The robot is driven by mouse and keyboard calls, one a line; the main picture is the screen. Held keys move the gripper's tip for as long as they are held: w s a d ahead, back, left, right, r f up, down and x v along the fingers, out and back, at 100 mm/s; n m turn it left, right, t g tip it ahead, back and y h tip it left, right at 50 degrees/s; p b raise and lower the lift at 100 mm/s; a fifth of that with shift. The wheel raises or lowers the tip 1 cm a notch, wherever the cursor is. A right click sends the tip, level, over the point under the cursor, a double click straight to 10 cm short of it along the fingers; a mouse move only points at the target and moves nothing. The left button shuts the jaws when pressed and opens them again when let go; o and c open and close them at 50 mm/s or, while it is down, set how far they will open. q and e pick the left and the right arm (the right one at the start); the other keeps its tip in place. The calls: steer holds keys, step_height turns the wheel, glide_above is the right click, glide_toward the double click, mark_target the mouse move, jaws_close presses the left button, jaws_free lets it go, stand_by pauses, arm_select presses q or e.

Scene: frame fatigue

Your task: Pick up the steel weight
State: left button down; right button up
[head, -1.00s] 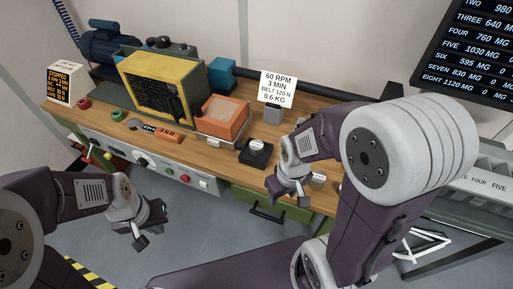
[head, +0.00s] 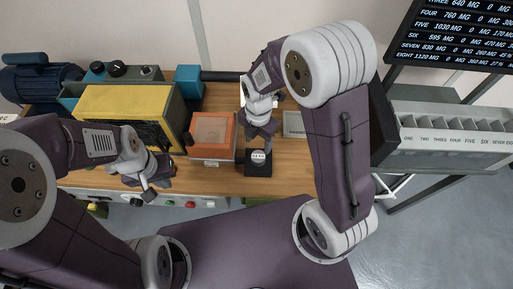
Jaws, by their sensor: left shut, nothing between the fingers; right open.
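A small round steel-coloured piece with a white label, apparently the steel weight (head: 258,157), stands on a black block (head: 258,170) near the bench's front edge. The label is too small to read. My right gripper (head: 260,138) is open, pointing down just behind the weight in the picture and partly overlapping its far side. I cannot tell whether the fingers are around it or touch it. My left gripper (head: 150,189) is shut and empty, over the bench's front edge at left, well away from the weight.
A yellow machine (head: 125,112) and a blue motor (head: 40,82) are further left. A grey rack with numbered slots (head: 450,140) stands at right. Bare wooden bench top (head: 290,180) lies right of the block.

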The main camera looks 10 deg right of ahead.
mark_target(258, 156)
steer(key=shift+s+d+f, duration=0.35)
steer(key=shift+s+d, duration=0.1)
steer(key=shift+s, duration=0.3)
steer(key=f, duration=0.2)
steer(key=shift+w+a+f, duration=0.3)
steer(key=shift+w+f, duration=0.05)
steer(key=shift+w, duration=0.05)
steer(key=shift+w+a+f, duration=0.15)
steer(key=shift+w+f, duration=0.1)
steer(key=shift+f, duration=0.15)
steer(key=f, duration=0.4)
steer(key=shift+s, duration=0.4)
steer(key=shift+w+f, duration=0.3)
steer(key=shift+f, duration=0.1)
steer(key=shift+s, duration=0.15)
jaws_close()
steer(key=shift+r, duration=0.1)
